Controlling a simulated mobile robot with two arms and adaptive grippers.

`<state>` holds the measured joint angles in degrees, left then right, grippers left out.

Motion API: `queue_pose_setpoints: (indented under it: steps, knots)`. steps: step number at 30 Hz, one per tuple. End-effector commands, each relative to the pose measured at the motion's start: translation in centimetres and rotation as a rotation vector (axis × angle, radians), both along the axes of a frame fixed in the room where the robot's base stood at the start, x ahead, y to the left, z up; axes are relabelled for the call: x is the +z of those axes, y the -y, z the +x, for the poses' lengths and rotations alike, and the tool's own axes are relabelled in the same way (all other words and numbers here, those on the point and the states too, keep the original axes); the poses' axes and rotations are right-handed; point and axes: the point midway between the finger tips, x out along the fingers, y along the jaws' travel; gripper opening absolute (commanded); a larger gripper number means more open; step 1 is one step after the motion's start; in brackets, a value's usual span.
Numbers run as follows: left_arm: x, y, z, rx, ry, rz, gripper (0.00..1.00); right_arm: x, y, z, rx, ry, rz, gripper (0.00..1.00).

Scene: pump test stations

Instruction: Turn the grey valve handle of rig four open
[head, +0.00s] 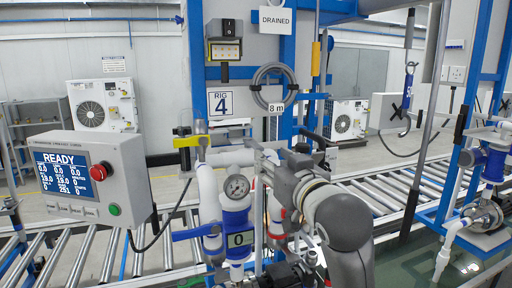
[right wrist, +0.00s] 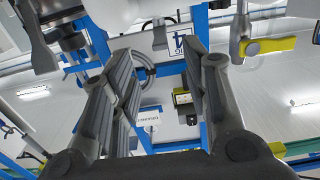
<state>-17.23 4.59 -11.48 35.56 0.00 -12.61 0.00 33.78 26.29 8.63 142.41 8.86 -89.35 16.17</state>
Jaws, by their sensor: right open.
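Rig four carries the label 4 (head: 221,103). My right gripper (head: 262,158) is in front of the rig's pipework, right of the yellow handle (head: 190,141). In the right wrist view its two fingers (right wrist: 160,58) are spread apart with nothing between them. A grey lever-like part (right wrist: 38,45) shows left of the fingers there, apart from them; it looks like the grey valve handle. In the head view I cannot separate that handle from my gripper and arm, which cover this area. The yellow handle also shows in the right wrist view (right wrist: 270,45). My left gripper is out of view.
A control box (head: 95,175) with a READY screen stands at the left. A gauge (head: 237,187), blue handle (head: 195,232) and blue-white cylinder (head: 236,220) sit low on the rig. A coiled hose (head: 273,88) hangs above. A roller conveyor (head: 400,186) runs behind.

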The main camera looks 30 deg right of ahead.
Motion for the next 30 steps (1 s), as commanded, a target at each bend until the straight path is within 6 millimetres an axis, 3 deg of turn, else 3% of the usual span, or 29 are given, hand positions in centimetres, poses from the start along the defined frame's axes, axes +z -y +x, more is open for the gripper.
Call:
queue_pose_setpoints:
  steps: [5, 15, 21, 30]
  knots:
    - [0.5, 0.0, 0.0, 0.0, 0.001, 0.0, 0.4, 0.6, 0.4, 1.1, -0.001, 0.007, 0.003, 0.42]
    - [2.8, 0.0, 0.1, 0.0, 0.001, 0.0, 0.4, 0.7, 1.8, 6.9, -0.001, 0.005, 0.002, 0.42]
    - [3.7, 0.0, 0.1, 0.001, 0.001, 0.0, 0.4, 0.6, 2.4, 9.4, -0.001, 0.007, 0.002, 0.42]
    - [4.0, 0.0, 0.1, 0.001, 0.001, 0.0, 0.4, 0.4, 2.6, 10.5, -0.001, 0.008, 0.001, 0.42]
